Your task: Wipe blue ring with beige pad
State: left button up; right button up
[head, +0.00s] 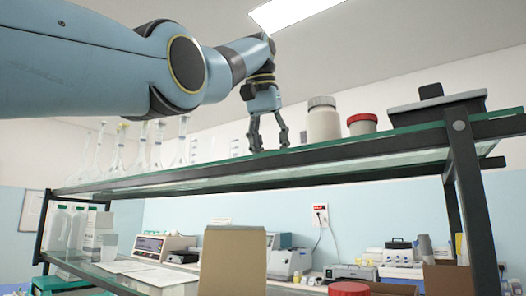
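My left arm comes in from the left across the top of the picture. Its gripper (269,145) points down by the upper glass shelf (330,152), with its two fingers spread and nothing visible between them. I cannot tell whether the fingertips touch the shelf. No blue ring shows in this view. No thing shows that I can clearly tell is the beige pad. My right gripper is not in view.
A white jar (323,122), a red-lidded jar (362,124) and a dark-topped device (437,106) stand right of the gripper. Several glass flasks (158,148) stand left of it. A tan upright panel or box (232,262) and a red lid (349,289) are below.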

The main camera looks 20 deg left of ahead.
pick_arm(q)
jog(key=shift+s+d+r, duration=0.1)
jog(key=shift+s+d, duration=0.15)
jog(key=shift+d, duration=0.55)
jog(key=shift+s+d, duration=0.3)
jog(key=shift+d, duration=0.5)
jog(key=shift+s+d+r, duration=0.1)
jog(key=shift+s+d, duration=0.15)
jog(key=shift+d, duration=0.55)
jog(key=shift+a, duration=0.15)
jog(key=shift+r, duration=0.1)
notch_tip(320, 180, up, 6)
jog(key=p, duration=0.6)
